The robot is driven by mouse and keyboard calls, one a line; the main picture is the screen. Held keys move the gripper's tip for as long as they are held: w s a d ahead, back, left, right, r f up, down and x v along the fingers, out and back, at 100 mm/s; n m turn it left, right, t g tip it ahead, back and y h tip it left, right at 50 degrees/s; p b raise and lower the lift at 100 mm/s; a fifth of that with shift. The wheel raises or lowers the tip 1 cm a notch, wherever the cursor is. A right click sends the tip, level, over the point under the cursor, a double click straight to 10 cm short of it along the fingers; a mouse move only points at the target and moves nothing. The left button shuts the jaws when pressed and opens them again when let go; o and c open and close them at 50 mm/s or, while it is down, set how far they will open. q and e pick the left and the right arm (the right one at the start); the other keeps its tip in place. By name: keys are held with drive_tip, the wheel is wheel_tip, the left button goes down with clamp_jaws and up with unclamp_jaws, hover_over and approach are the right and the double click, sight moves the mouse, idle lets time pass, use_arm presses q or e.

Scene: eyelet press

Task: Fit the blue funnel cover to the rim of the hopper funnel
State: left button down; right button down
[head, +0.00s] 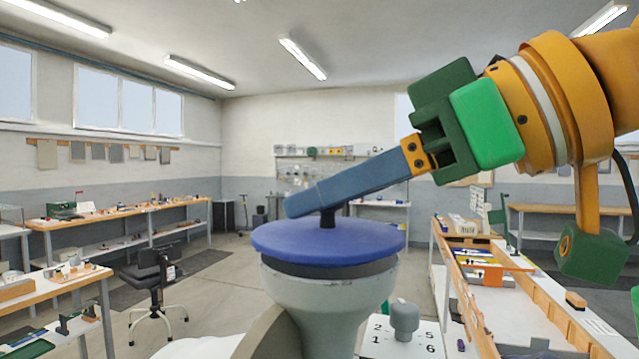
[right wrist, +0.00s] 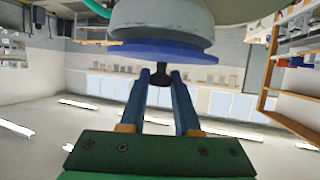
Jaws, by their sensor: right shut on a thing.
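The blue funnel cover (head: 328,243) is a flat disc with a dark knob (head: 328,217) on top. It lies level at the mouth of the pale grey hopper funnel (head: 330,298), centred over it, with a dark band between them. Whether it is fully seated on the rim I cannot tell. My right gripper (head: 312,199) comes in from the upper right and is shut on the cover's knob. In the right wrist view, which is upside down, the fingers (right wrist: 160,78) hold the knob, and the cover (right wrist: 162,52) is against the funnel (right wrist: 160,20). My left gripper is not in view.
A grey knob-like part (head: 404,318) stands on a white numbered plate (head: 412,342) right of the funnel. A bench with wooden edges (head: 500,290) runs along the right. Workbenches and a black chair (head: 155,280) are at the left. The air around the cover is clear.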

drive_tip(key=shift+w+d, duration=0.1)
idle(0.4)
drive_tip(key=shift+f, duration=0.15)
drive_tip(key=shift+f, duration=0.25)
drive_tip(key=shift+s+f+b, duration=0.15)
drive_tip(key=shift+s+b, duration=0.2)
drive_tip(key=shift+s, duration=0.05)
drive_tip(key=shift+s+a, duration=0.1)
drive_tip(key=shift+a, duration=0.1)
